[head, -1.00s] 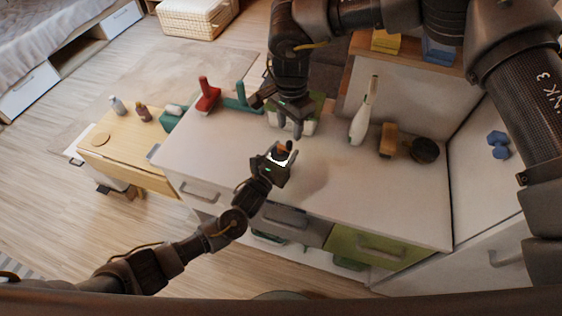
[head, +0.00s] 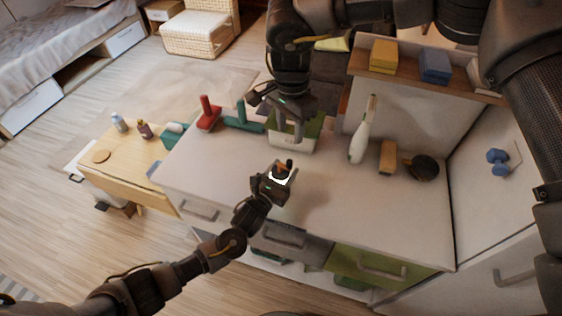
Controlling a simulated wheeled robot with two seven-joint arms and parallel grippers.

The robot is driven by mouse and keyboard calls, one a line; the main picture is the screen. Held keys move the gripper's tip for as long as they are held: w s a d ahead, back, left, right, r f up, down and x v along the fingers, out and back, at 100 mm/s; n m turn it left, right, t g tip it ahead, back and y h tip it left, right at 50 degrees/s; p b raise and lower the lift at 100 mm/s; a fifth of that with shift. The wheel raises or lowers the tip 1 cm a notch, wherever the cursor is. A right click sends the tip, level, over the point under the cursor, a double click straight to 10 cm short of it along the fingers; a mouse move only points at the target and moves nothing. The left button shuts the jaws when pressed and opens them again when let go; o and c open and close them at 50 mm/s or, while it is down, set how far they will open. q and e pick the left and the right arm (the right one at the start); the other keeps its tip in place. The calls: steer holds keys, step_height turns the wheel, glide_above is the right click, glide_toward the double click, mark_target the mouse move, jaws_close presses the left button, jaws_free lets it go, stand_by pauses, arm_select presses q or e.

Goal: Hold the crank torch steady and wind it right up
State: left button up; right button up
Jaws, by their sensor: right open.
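The crank torch (head: 282,168) shows as a small orange and dark piece with a bright white patch, at the tips of my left gripper (head: 278,176). My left gripper appears closed around it, above the white counter top (head: 340,205). Most of the torch, including its crank, is hidden or too small to make out. My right gripper (head: 290,138) is open and empty. It points down a little behind the torch in the picture and is apart from it.
A green and white box (head: 308,134) stands behind my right gripper. A red tool (head: 208,115), a white bottle-like object (head: 360,140), an orange-brown block (head: 388,156) and a dark round pan (head: 421,167) stand on the counter. The front right of the counter is clear.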

stand_by(0.3)
arm_select(q)
steer(key=o, duration=1.1)
steer(key=shift+o, duration=0.2)
steer(key=v, duration=1.2)
